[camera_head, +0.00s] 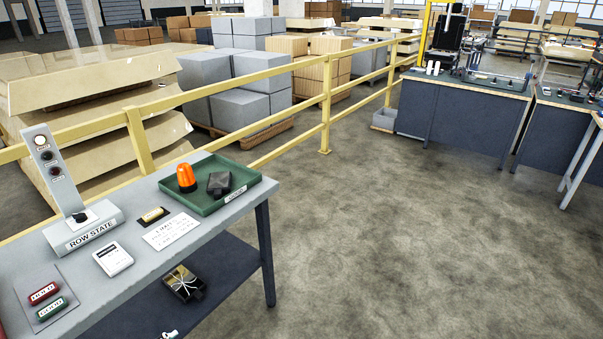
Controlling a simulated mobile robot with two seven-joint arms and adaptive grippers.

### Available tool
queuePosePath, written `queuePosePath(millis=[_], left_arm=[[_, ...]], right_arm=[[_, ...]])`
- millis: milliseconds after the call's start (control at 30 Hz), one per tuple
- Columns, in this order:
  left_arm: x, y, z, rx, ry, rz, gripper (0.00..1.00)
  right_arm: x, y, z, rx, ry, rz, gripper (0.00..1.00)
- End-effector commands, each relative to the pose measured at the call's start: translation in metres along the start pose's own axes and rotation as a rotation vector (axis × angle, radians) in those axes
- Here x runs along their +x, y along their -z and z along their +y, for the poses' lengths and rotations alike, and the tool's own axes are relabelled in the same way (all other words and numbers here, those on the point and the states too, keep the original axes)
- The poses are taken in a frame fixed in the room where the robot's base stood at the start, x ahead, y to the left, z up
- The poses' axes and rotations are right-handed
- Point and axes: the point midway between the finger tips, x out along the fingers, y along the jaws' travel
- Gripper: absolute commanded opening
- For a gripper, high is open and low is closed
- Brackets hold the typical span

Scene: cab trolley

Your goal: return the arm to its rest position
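Neither of my grippers nor arms can be clearly seen in the head view. A grey table (150,262) stands at the lower left. On it is a green tray (213,207) holding an orange beacon (186,178) and a dark block (219,184). A post with round lamps (54,170) rises from a base labelled ROW STATE (88,232). A red tag (43,293) and a green tag (51,309) lie on a grey plate at the near left.
A white card (171,231) and a small white device (113,258) lie on the table. A dark strapped box (184,283) is on the lower shelf. A yellow railing (327,95) runs behind the table. Workbenches (465,115) stand at the back right. The floor (400,240) between is clear.

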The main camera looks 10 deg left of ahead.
Motion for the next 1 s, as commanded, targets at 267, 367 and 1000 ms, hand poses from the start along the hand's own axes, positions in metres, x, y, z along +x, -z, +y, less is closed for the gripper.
queuePosePath(millis=[267, 367, 1000], left_arm=[[0.037, 0.011, 0.069, -0.140, -0.118, 0.155, 0.79], [0.049, 0.013, 0.100, -0.225, -0.168, 0.227, 0.79], [0.059, 0.011, 0.147, -0.421, -0.243, 0.369, 0.58]], right_arm=[[0.000, 0.000, 0.000, -0.001, 0.000, 0.000, 0.25], [0.000, 0.000, 0.001, -0.003, 0.000, 0.000, 0.25], [0.000, -0.001, 0.003, -0.011, 0.000, -0.001, 0.25]])
